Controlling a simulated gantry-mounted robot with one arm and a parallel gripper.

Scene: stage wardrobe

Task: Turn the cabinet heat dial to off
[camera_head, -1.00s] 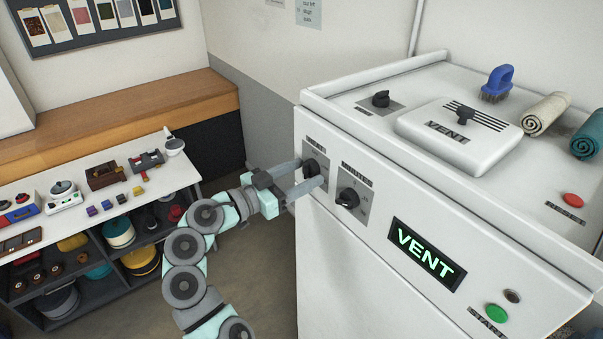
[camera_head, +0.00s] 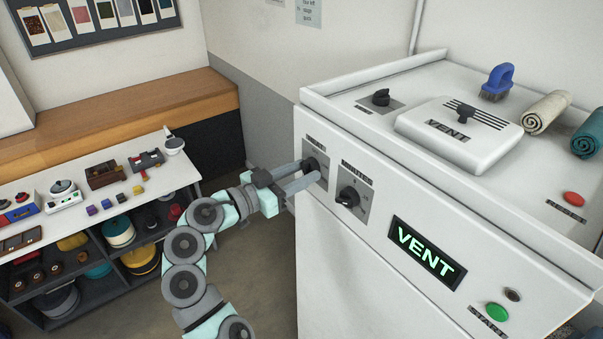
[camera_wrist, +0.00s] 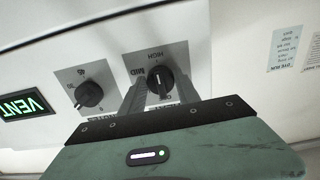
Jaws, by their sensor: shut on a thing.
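The heat dial (camera_head: 314,163) is a black knob on a grey plate at the left end of the white cabinet's front panel. In the wrist view the dial (camera_wrist: 160,76) shows a white mark, with HIGH and MID lettering around it appearing upside down. My gripper (camera_head: 311,170) reaches in from the left, with one finger on each side of the knob, shut on it. The fingers (camera_wrist: 160,88) also straddle the dial in the wrist view.
The minutes dial (camera_head: 348,197) sits just right of the heat dial. A lit VENT display (camera_head: 427,252) and a green start button (camera_head: 497,312) are farther right. The cabinet top holds another black knob (camera_head: 381,97), a vent lid and a blue brush (camera_head: 497,82).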

